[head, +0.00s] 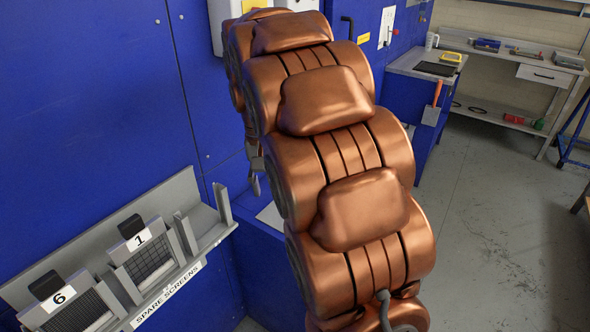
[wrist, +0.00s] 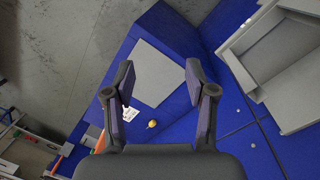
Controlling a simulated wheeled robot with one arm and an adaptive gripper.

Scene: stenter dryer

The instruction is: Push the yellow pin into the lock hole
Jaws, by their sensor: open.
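My gripper (wrist: 158,75) is open and empty in the wrist view, its two dark fingers spread above a grey plate on a blue cabinet. A small yellow-tan knob (wrist: 152,124) shows between the finger bases, beside a white tag (wrist: 124,120); it may be the yellow pin, but it is too small to tell. It lies apart from the fingers. I cannot make out the lock hole in either view. In the head view my copper arm covers the middle, and only a bit of my gripper (head: 255,175) shows at its left edge.
A grey rack (head: 190,200) marked "SPARE SCREENS" holds screens 6 (head: 65,303) and 1 (head: 150,257) at lower left. Blue panels (head: 95,110) stand behind it. A blue workbench (head: 400,105) is at the back right. The grey floor (head: 500,220) at right is mostly clear.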

